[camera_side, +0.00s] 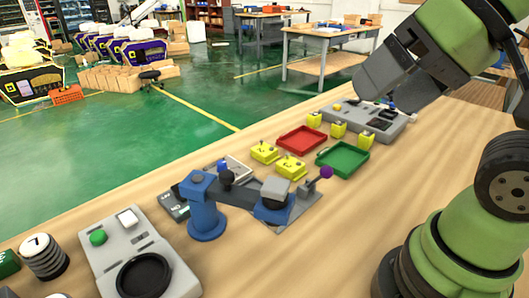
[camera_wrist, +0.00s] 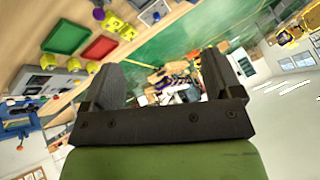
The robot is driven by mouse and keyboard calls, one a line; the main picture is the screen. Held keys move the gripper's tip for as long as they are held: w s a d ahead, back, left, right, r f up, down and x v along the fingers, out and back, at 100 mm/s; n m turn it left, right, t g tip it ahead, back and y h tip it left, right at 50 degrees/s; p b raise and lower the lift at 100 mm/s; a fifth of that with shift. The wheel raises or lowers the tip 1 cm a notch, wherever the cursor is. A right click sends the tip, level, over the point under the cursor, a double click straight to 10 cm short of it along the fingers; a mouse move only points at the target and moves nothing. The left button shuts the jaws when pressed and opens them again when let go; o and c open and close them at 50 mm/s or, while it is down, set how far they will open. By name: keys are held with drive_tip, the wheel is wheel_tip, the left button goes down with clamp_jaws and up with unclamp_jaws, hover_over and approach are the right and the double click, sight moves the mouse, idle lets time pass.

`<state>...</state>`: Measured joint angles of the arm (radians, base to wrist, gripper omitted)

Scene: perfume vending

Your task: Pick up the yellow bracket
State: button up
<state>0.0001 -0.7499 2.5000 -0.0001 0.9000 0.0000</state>
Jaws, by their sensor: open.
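Several small yellow pieces stand on the wooden table; I cannot tell which is the bracket. Three upright yellow pieces, left (camera_side: 314,120), middle (camera_side: 338,130) and right (camera_side: 366,140), stand beyond the trays. In the wrist view, yellow pieces lie at the upper left. My gripper (camera_side: 382,92) is raised above the table's far end, apart from them. In the wrist view my gripper (camera_wrist: 160,70) is open and empty.
A red tray (camera_side: 302,139) and a green tray (camera_side: 343,159) lie between the yellow pieces. A grey console (camera_side: 396,128) is behind, below my gripper. A blue model arm (camera_side: 207,218) and grey button panel (camera_side: 130,249) stand nearer. The right-hand tabletop is clear.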

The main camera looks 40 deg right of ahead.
drive_tip(key=shift+o, duration=0.5)
drive_tip(key=n+h, duration=0.2)
drive_tip(key=n, duration=0.2)
hover_over(266, 149)
drive_tip(key=s, duration=0.4)
drive_tip(key=shift+g, duration=0.3)
wheel_tip(266, 149, down, 25)
drive_tip(key=shift+w+a+f, duration=0.1)
drive_tip(key=shift+w, duration=0.05)
drive_tip(key=shift+x, duration=3.1)
